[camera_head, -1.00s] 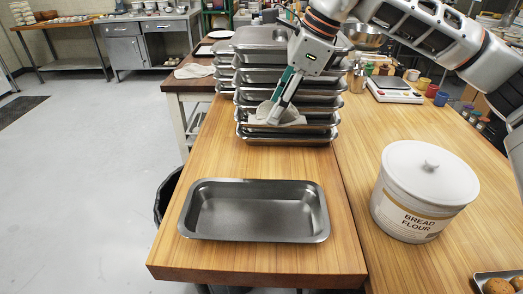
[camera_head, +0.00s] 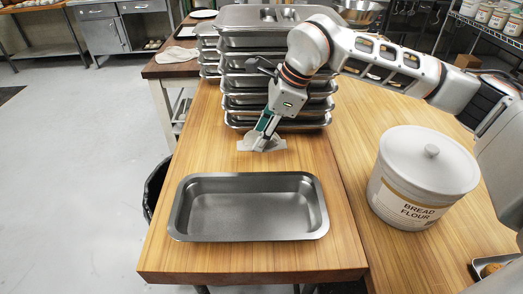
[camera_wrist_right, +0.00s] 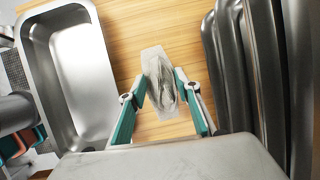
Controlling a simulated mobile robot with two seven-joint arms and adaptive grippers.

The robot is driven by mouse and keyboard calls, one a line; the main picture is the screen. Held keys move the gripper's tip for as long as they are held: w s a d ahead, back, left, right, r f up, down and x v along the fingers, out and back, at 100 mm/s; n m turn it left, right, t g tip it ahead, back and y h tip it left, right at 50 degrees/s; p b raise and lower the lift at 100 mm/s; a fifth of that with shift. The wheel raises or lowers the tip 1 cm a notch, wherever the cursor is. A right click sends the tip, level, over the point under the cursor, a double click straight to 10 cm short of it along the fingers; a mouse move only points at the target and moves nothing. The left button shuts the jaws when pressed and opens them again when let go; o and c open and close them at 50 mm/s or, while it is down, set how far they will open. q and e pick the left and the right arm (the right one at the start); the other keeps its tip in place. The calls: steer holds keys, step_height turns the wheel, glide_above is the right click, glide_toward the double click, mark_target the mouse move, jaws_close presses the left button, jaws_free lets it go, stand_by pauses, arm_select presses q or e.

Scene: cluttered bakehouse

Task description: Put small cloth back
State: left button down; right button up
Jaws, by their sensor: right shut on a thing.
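The small cloth (camera_head: 273,146) is a pale grey, crumpled piece just above or on the wooden table, between the stacked pans and the empty pan. It also shows in the right wrist view (camera_wrist_right: 159,80), pinched in the middle with its ends spread out. My right gripper (camera_head: 262,139) points down and is shut on the cloth; its green-sided fingers (camera_wrist_right: 160,90) sit on both sides of it. I cannot tell whether the cloth touches the table. My left gripper is not in view.
An empty metal pan (camera_head: 188,222) lies in front of the cloth. A stack of metal pans (camera_head: 236,87) stands right behind it. A white bread flour canister (camera_head: 424,171) stands at the right. Bare table (camera_head: 160,250) surrounds the empty pan.

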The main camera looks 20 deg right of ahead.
steer(key=shift+f, duration=2.95)
steer(key=o, duration=1)
steer(key=shift+f, duration=0.1)
steer(key=v, duration=1.2)
